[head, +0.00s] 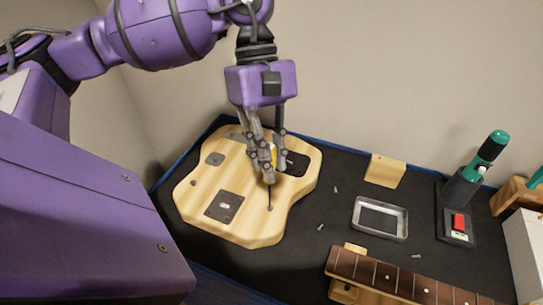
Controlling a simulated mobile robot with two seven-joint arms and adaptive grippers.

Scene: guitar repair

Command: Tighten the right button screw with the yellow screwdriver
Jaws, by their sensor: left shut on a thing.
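The wooden guitar body (240,226) lies flat on the dark bench mat. My left gripper (269,178) points down over its right half, shut on the yellow screwdriver (274,157). The fingers hide much of the yellow handle. The shaft points down, with its tip at or just above the wood near a small dark spot (270,208); I cannot tell whether it touches a screw. I cannot make out for certain which spot is the right button screw. My right gripper is not in view.
A metal tray (380,201) and a wooden block (385,170) lie to the right. Several loose screws (320,227) are scattered on the mat. A fretted neck (400,279) lies at the front. A teal-handled tool (492,146) stands in a holder with a red switch at far right.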

